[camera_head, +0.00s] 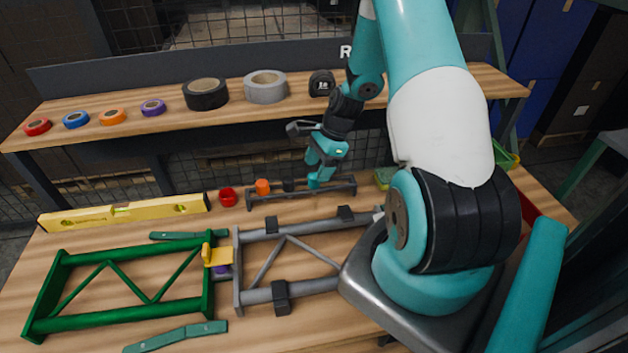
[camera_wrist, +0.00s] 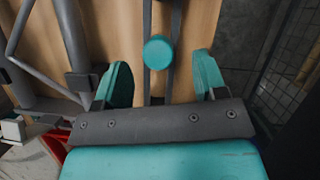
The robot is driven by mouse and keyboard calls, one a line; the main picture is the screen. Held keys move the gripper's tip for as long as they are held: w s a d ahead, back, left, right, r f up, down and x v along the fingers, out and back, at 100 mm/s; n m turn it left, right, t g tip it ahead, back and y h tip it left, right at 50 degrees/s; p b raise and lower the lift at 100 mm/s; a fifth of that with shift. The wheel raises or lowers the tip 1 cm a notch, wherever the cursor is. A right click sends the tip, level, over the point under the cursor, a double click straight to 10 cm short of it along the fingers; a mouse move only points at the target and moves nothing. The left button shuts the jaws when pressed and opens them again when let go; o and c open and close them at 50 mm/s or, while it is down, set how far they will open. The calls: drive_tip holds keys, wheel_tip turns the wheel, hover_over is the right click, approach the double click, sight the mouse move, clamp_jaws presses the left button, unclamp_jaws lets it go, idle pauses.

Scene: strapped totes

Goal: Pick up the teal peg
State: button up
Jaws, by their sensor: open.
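The teal peg (camera_head: 314,182) stands in a dark grey rack (camera_head: 335,187) on the workbench, at the right of an orange peg (camera_head: 262,186) and a black peg (camera_head: 288,185). In the wrist view the round top of the teal peg (camera_wrist: 158,52) shows near the opening between my two teal fingers, with a gap on each side. My gripper (camera_head: 322,165) is open and empty, pointing down just above the peg. The rack's two rails (camera_wrist: 147,25) run past the peg in the wrist view. The peg's lower part is hidden.
A red round piece (camera_head: 228,197) sits left of the rack. A yellow level (camera_head: 125,211), a green frame (camera_head: 125,318) and a grey clamped frame (camera_head: 262,295) lie on the bench. A shelf with several tape rolls (camera_head: 205,94) stands behind.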

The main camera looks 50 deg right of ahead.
drive_tip(key=shift+p+x, duration=0.35)
drive_tip(key=shift+x, duration=1.5)
drive_tip(key=shift+a, duration=0.1)
drive_tip(key=c, duration=1)
drive_tip(key=shift+c, duration=0.2)
drive_tip(key=shift+r, duration=0.15)
wheel_tip(320, 180, up, 20)
drive_tip(key=b, duration=0.2)
wheel_tip(320, 180, up, 5)
drive_tip(key=p, duration=0.6)
hover_over(313, 176)
